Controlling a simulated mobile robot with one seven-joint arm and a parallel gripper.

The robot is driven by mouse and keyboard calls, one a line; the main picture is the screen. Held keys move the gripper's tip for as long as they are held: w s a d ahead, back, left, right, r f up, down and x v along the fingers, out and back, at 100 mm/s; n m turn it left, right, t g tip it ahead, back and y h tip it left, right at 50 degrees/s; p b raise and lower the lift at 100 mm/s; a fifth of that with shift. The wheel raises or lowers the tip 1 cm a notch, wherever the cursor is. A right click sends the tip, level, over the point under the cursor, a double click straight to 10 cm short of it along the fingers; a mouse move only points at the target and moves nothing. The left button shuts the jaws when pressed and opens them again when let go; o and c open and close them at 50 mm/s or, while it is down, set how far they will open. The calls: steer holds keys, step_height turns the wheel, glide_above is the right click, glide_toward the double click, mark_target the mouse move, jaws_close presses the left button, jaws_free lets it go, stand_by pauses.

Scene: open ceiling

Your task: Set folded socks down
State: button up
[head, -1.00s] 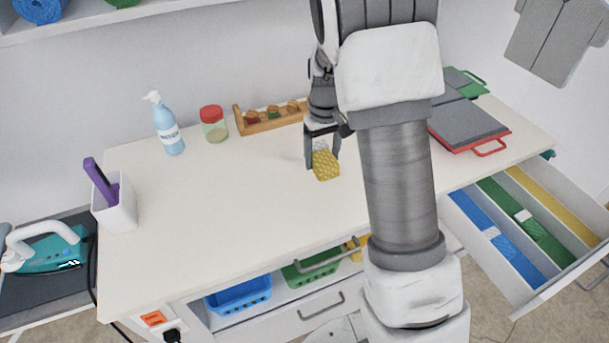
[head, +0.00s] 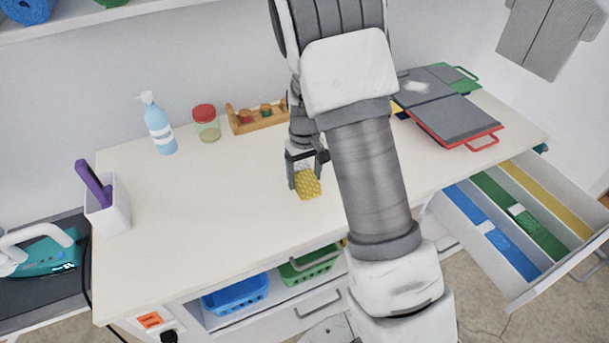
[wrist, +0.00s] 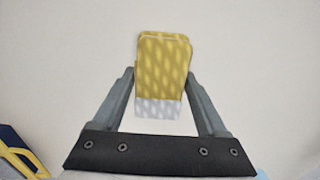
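The folded socks (head: 307,184) are a small yellow bundle with a paler patterned end. They sit between the two fingers of my gripper (head: 306,172), over the middle of the white tabletop (head: 220,220). In the wrist view the socks (wrist: 163,68) stick out beyond the fingertips of my gripper (wrist: 161,74). The fingers are shut on the two sides of the socks. I cannot tell whether the socks touch the tabletop or hang just above it.
A blue bottle (head: 160,130), a red-lidded jar (head: 206,123) and a wooden rack (head: 258,118) stand along the back. A white cup (head: 108,207) stands at left. Grey folding boards (head: 455,115) lie at right above an open drawer (head: 520,220). The tabletop's left-centre is clear.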

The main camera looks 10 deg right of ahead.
mark_target(305, 175)
steer(key=o, duration=0.3)
steer(key=s+r+t, duration=0.1)
steer(key=s+r, duration=0.1)
steer(key=r, duration=0.7)
steer(key=s+r, duration=0.2)
steer(key=r, duration=0.7)
steer(key=s+r+t, duration=0.1)
steer(key=s+r, duration=0.2)
steer(key=s, duration=0.3)
steer(key=s+r+m+t, duration=0.1)
steer(key=s+r+t, duration=0.1)
steer(key=s, duration=0.5)
steer(key=s+r+m+t, duration=0.1)
steer(key=s+r, duration=0.2)
steer(key=s, duration=0.4)
steer(key=shift+s+d+r+t+p, duration=0.1)
steer(key=shift+s+r+t+p, duration=0.2)
steer(key=shift+p, duration=0.1)
